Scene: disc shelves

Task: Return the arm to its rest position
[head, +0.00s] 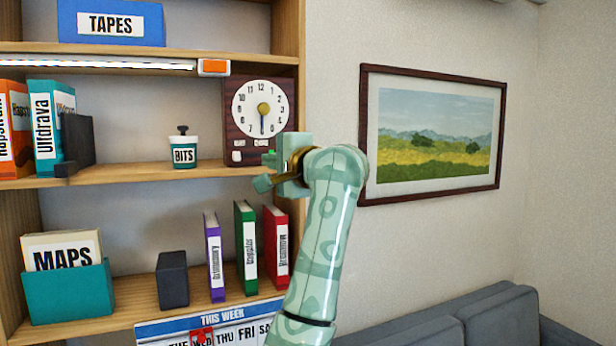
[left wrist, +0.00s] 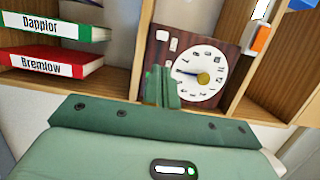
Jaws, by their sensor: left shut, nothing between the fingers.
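My left gripper (head: 268,172) is raised in front of the right end of the middle shelf, just below the brown clock (head: 260,110). The green patterned arm rises to it from the lower middle of the head view. In the left wrist view the fingers of my left gripper (left wrist: 161,88) are together with nothing between them. They stand in front of the lower part of the clock (left wrist: 205,70) there; I cannot tell whether they touch it. My right gripper is in neither view.
The wooden shelves hold a blue TAPES box (head: 110,22), binders (head: 45,125), a BITS jar (head: 183,152), a teal MAPS box (head: 65,290) and several upright books (head: 246,240). A weekly board (head: 215,325) is at the front. A framed picture (head: 432,134) and grey sofa (head: 460,325) are right.

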